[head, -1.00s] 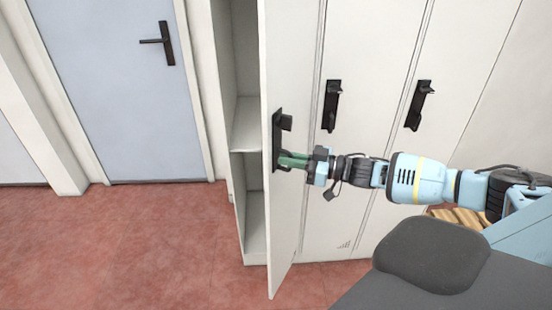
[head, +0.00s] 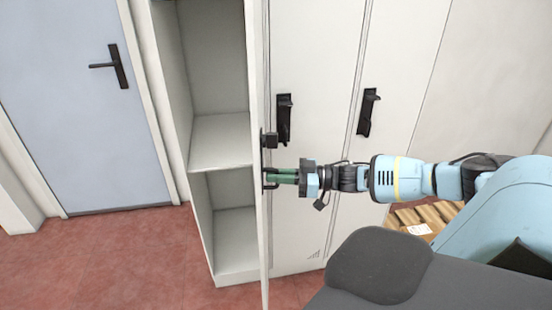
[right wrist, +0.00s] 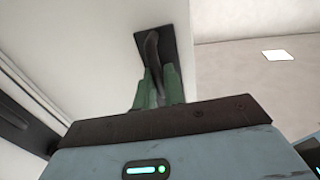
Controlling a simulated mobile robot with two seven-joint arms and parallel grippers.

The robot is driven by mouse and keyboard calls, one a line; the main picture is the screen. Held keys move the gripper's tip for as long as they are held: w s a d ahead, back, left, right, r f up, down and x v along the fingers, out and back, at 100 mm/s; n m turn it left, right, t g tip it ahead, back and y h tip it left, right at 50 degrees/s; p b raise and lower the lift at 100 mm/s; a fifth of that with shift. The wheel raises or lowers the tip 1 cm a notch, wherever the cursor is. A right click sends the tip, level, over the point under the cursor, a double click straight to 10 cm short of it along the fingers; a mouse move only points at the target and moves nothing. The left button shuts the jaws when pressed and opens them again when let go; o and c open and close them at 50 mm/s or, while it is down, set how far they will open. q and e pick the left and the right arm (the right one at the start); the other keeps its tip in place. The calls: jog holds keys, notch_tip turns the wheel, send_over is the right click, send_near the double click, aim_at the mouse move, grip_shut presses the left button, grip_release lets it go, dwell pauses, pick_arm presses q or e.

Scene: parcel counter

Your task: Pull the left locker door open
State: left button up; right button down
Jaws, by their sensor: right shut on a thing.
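The left locker door (head: 259,215) stands open, seen nearly edge-on in the head view, with the shelved inside of the left locker (head: 222,135) showing to its left. Its black handle (head: 268,145) is on the door's right-facing side. My right gripper (head: 274,178) reaches in from the right with its green fingers shut on the lower part of this handle. In the right wrist view the black handle (right wrist: 152,48) stands between the green fingers of the right gripper (right wrist: 156,85). My left gripper is not in view.
Two more locker doors with black handles (head: 284,120) (head: 368,112) are shut on the right. A blue room door (head: 85,120) is at the left. A wooden pallet-like thing (head: 425,217) lies on the floor at right. The red floor (head: 120,260) at left is clear.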

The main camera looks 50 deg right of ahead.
jog(key=c, duration=1.8)
grip_release()
jog(key=shift+c, duration=0.2)
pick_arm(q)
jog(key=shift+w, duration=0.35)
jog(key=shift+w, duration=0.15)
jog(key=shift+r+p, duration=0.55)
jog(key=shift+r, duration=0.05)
pick_arm(e)
jog(key=v, duration=0.8)
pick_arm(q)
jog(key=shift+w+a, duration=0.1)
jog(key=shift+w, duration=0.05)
pick_arm(e)
jog(key=shift+a, duration=0.1)
